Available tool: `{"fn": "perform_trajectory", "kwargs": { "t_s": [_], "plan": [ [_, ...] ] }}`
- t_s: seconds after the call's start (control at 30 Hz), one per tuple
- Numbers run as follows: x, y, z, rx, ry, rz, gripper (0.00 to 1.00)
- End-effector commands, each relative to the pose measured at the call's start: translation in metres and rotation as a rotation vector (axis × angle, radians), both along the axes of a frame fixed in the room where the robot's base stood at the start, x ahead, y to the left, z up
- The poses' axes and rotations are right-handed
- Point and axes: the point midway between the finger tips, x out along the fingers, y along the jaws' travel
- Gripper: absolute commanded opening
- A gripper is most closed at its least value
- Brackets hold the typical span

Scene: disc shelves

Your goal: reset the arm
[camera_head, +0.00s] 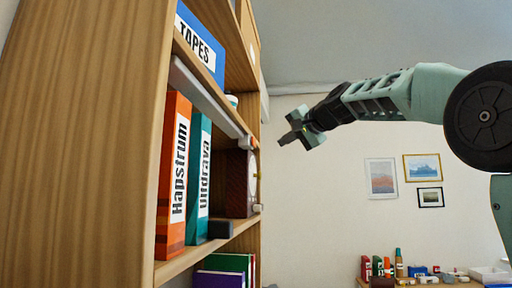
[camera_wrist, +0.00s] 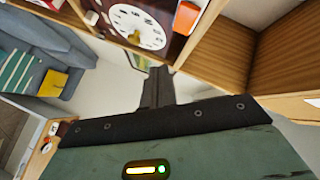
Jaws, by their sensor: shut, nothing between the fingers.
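My gripper (camera_head: 292,128) is raised in front of the wooden shelf (camera_head: 110,110), a little to the right of its front edge, in the head view. My arm reaches in from the right. In the wrist view my gripper (camera_wrist: 158,88) shows its dark fingers close together, with nothing between them. A brown clock with a white dial (camera_wrist: 138,26) stands on the shelf beyond the fingers in the wrist view. The gripper touches nothing that I can see.
The shelf holds an orange Hapstrum binder (camera_head: 174,170), a teal Undrava binder (camera_head: 199,170) and a blue TAPES box (camera_head: 200,45). A table with small items (camera_head: 430,280) stands at the lower right. A sofa (camera_wrist: 45,60) shows in the wrist view.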

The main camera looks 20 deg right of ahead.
Motion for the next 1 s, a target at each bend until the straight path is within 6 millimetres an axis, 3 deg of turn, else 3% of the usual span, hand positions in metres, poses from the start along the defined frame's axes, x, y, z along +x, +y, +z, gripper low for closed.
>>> {"fn": "perform_trajectory", "kwargs": {
  "t_s": [0.57,0.67,0.77,0.87,1.0],
  "plan": [
    [0.0,0.0,-0.004,-0.003,0.007,0.001,0.0],
    [0.006,0.002,-0.036,-0.032,0.062,-0.001,0.0],
    [0.01,0.006,-0.094,-0.091,0.161,0.001,0.0],
    [0.005,0.012,-0.166,-0.178,0.281,0.018,0.0],
    [-0.019,0.024,-0.265,-0.313,0.442,0.071,0.0]
  ]
}}
